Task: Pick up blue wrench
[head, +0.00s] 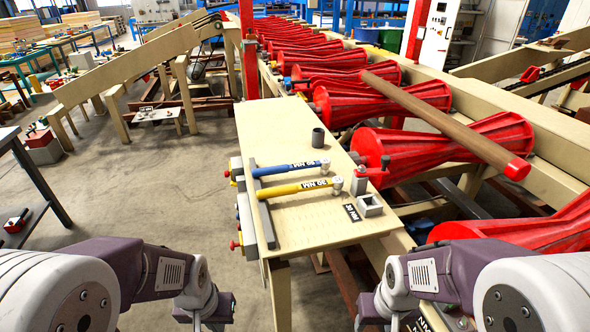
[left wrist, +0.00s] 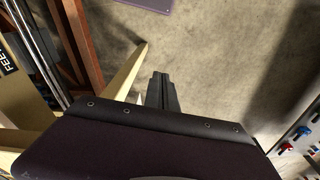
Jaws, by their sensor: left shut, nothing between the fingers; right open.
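The blue wrench (head: 290,168) lies on a cream table (head: 285,125), its left end on a grey bar (head: 262,205) and its silver head to the right. A yellow wrench (head: 296,187) lies just in front of it, roughly parallel. My left gripper (head: 208,312) is low at the front left, apart from the table and both wrenches. The left wrist view shows its fingers (left wrist: 162,92) shut and empty above the floor. My right gripper (head: 370,310) is low in front of the table's right side, open and away from the wrenches; its fingertips are hard to see.
A dark cup (head: 318,137), a grey square holder (head: 370,205) and a small block (head: 359,181) stand on the table. Red rollers (head: 445,150) and a brown log (head: 440,120) lie to the right. Control boxes with red knobs (head: 236,244) jut from the table's left edge.

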